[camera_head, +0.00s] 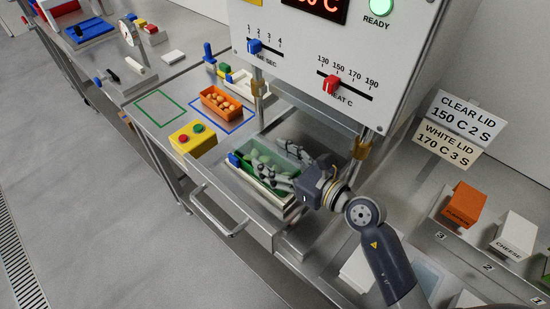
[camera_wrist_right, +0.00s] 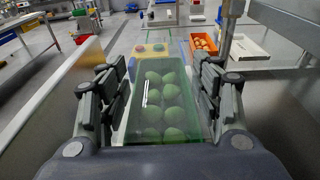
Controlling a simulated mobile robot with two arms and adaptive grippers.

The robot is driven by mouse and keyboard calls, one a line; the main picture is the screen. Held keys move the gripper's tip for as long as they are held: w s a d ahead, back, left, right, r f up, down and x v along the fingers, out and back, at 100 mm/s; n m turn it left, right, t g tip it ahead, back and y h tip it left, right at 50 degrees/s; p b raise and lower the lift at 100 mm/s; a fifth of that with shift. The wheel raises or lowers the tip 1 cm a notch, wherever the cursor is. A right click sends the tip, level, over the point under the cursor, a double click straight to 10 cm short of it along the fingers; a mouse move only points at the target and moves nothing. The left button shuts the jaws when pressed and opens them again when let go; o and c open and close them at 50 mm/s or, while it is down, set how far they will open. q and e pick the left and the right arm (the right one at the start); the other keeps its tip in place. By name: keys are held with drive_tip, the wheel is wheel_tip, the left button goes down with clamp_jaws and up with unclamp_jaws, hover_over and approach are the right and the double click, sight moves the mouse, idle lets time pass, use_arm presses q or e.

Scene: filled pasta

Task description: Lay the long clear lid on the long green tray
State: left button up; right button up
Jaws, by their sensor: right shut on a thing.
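The long green tray (camera_head: 247,170) sits in the metal drawer fixture under the control panel. It holds several round green pieces, seen best in the wrist view (camera_wrist_right: 136,130). The long clear lid (camera_wrist_right: 150,72) shows as a faint glossy sheet over the tray, between the fingers. My right gripper (camera_head: 277,159) reaches in from the right with its fingers on either side, shut on the lid at its long edges. Whether the lid touches the tray rim all round I cannot tell. My left gripper is not in view.
The control panel (camera_head: 335,50) stands close above and behind the tray. A yellow button box (camera_head: 193,139) and an orange tray (camera_head: 222,103) with round pieces stand to the left. A drawer handle (camera_head: 219,212) sticks out in front. Orange and white boxes stand at right.

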drive_tip(key=shift+f, duration=0.15)
drive_tip(key=shift+s+f+b, duration=0.1)
drive_tip(key=shift+f+b, duration=0.3)
drive_tip(key=shift+f, duration=0.15)
drive_tip(key=shift+s+f, duration=0.1)
drive_tip(key=shift+f, duration=0.55)
drive_tip(key=shift+c, duration=0.2)
drive_tip(key=o, duration=0.9)
drive_tip(key=shift+r, duration=0.1)
drive_tip(key=shift+o, duration=0.3)
drive_tip(key=shift+w+r, duration=0.15)
drive_tip(key=shift+w, duration=0.05)
drive_tip(key=shift+d, duration=0.1)
